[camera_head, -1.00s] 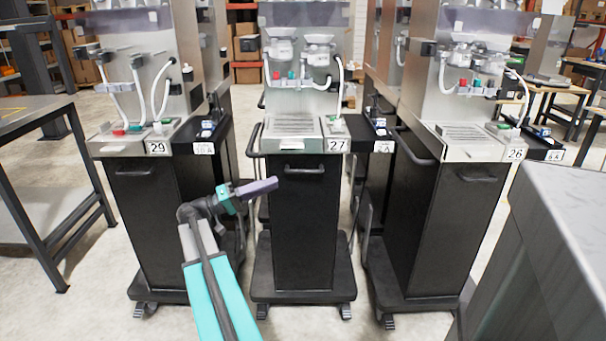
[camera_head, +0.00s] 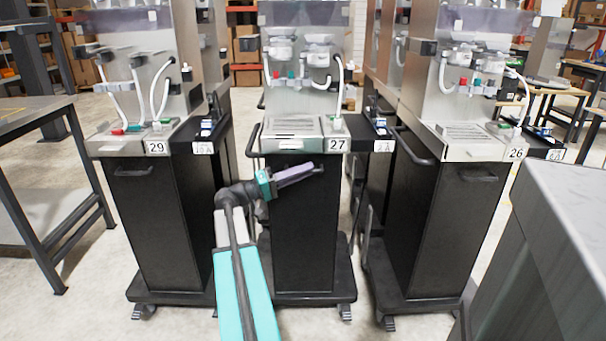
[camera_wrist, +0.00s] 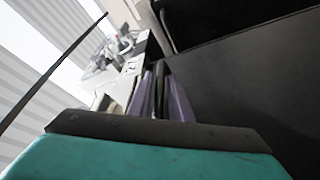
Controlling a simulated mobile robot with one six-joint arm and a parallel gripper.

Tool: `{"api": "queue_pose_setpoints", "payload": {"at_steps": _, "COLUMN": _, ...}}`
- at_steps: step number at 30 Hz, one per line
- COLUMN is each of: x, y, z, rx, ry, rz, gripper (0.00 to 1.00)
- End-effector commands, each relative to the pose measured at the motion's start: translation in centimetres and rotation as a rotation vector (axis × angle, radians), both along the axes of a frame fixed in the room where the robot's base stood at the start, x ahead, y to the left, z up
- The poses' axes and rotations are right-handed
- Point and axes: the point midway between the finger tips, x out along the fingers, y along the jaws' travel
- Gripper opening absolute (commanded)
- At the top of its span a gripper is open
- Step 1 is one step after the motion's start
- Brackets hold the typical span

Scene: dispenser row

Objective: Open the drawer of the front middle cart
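The front middle cart (camera_head: 302,235) carries the number 27 and has a tall black drawer front. The drawer looks shut. Its black handle (camera_head: 319,171) is near the top of that front, mostly hidden behind my gripper. My gripper (camera_head: 308,170), with a teal body and purple fingers, is in front of the handle, pointing right and slightly up in the head view. In the wrist view its two purple fingers (camera_wrist: 163,97) stand a little apart, with a narrow dark strip showing between them. I cannot tell whether that strip is the handle or whether the fingers touch it.
Cart 29 (camera_head: 150,225) stands to the left and cart 26 (camera_head: 447,220) to the right, both with black fronts. A grey table (camera_head: 45,105) is at the far left. A grey surface (camera_head: 575,220) fills the lower right. Floor shows between the carts.

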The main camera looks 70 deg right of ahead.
Motion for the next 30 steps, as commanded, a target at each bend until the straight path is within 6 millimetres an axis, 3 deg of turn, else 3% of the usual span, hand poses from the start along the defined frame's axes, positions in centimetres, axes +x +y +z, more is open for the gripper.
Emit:
{"api": "queue_pose_setpoints", "payload": {"at_steps": 8, "x": -0.1, "y": -0.1, "z": 0.0, "rx": 0.000, "ry": 0.000, "rz": 0.000, "gripper": 0.18}}
{"api": "queue_pose_setpoints", "payload": {"at_steps": 12, "x": -0.1, "y": -0.1, "z": 0.0, "rx": 0.000, "ry": 0.000, "rz": 0.000, "gripper": 0.00}}
{"api": "queue_pose_setpoints", "payload": {"at_steps": 17, "x": -0.1, "y": -0.1, "z": 0.1, "rx": 0.000, "ry": 0.000, "rz": 0.000, "gripper": 0.00}}
{"api": "queue_pose_setpoints", "payload": {"at_steps": 18, "x": -0.3, "y": 0.9, "z": 0.1, "rx": 0.000, "ry": -0.001, "rz": -0.001, "gripper": 0.00}}
{"api": "queue_pose_setpoints", "payload": {"at_steps": 25, "x": -0.1, "y": 0.3, "z": 0.1, "rx": -0.001, "ry": 0.000, "rz": 0.002, "gripper": 0.00}}
{"api": "queue_pose_setpoints", "payload": {"at_steps": 30, "x": 0.1, "y": 1.4, "z": 0.0, "rx": -0.001, "ry": 0.000, "rz": 0.012, "gripper": 0.00}}
